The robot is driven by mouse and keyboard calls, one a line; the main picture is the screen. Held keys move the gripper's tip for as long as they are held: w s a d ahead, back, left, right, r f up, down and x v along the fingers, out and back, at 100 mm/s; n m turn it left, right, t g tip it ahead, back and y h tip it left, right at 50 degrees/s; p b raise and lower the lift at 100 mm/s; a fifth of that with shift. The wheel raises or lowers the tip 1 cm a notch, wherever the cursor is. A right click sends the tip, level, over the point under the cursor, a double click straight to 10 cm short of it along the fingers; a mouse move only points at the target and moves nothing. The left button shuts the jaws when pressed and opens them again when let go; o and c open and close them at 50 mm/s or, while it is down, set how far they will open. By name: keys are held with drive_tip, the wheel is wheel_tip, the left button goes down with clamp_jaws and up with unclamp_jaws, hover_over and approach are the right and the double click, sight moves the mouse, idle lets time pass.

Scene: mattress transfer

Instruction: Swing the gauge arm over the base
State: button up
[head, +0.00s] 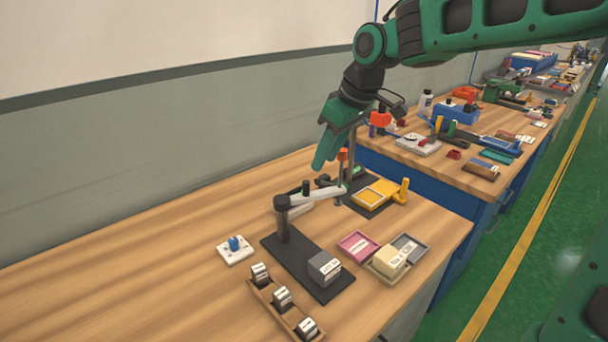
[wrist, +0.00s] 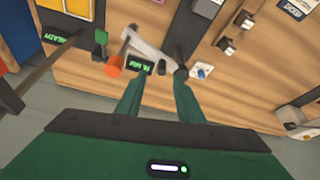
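The gauge stand has a dark base (head: 282,250) that also shows in the wrist view (wrist: 198,20). Its post (head: 284,222) stands at the base's far end. The pale gauge arm (head: 318,197) reaches from the post to the right, off to the side of the base; it also shows in the wrist view (wrist: 148,50). An orange knob (head: 343,154) rises near the arm's outer end and also shows in the wrist view (wrist: 115,66). My gripper (wrist: 156,78) is open and empty, above the arm, with the knob outside its left finger. A grey labelled block (head: 323,268) sits on the base.
A rack (head: 268,292) of several labelled blocks lies in front. A pink tray (head: 358,246) and a tray with a cream block (head: 389,262) lie right of the base. A yellow fixture (head: 381,192) stands behind. A white plate with a blue knob (head: 235,249) lies left.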

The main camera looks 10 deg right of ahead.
sight(306, 181)
drive_tip(key=x, duration=0.7)
drive_tip(key=a+x, duration=0.1)
drive_tip(key=x, duration=0.2)
drive_tip(key=shift+w+a+f, duration=0.1)
drive_tip(key=shift+w+a, duration=0.15)
drive_tip(key=shift+w, duration=0.15)
clamp_jaws()
